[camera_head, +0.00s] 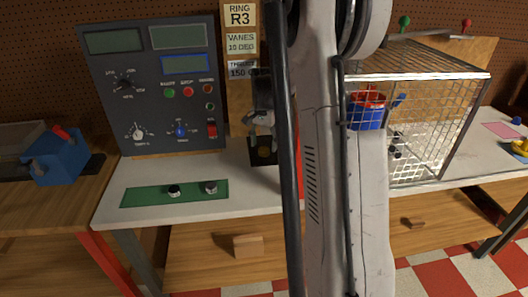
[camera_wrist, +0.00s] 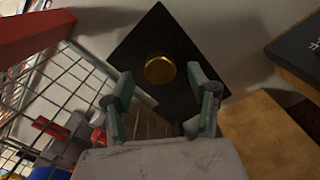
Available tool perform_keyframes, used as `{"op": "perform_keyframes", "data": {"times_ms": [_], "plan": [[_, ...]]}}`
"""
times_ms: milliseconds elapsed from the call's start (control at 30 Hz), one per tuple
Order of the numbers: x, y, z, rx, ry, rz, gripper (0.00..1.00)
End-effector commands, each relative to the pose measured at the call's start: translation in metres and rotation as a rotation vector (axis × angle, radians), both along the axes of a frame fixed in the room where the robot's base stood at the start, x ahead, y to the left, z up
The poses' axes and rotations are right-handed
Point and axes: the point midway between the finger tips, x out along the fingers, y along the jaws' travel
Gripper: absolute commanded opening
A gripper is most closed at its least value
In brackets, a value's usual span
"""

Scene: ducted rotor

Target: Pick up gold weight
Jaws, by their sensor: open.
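The gold weight (camera_wrist: 160,69) is a small round disc with a shiny top. In the wrist view it lies on a black square pad (camera_wrist: 150,30), beyond and between my fingertips. My gripper (camera_wrist: 160,78) is open and empty, with one green-padded finger on each side of the weight. In the head view my gripper (camera_head: 263,122) points down above the gold weight (camera_head: 264,152), which shows small and dark on the pad. Whether the fingers are level with the weight cannot be told.
A wire cage (camera_head: 430,115) with red and blue parts stands to the right. A grey control panel (camera_head: 150,90) is at the left. A green strip (camera_head: 145,197) with two dark weights lies on the white bench. My arm hides the middle of the head view.

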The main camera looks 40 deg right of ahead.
Motion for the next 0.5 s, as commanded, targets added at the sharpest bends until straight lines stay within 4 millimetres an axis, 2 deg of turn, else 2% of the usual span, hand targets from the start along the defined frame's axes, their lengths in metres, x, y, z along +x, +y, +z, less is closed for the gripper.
{"op": "perform_keyframes", "data": {"times_ms": [200, 467, 500], "plan": [[0.0, -0.001, -0.024, 0.0, 0.0, 0.0, 0.55], [0.0, -0.001, -0.027, 0.0, 0.0, 0.0, 0.55], [0.0, -0.001, -0.027, 0.0, 0.0, 0.0, 0.52]]}}
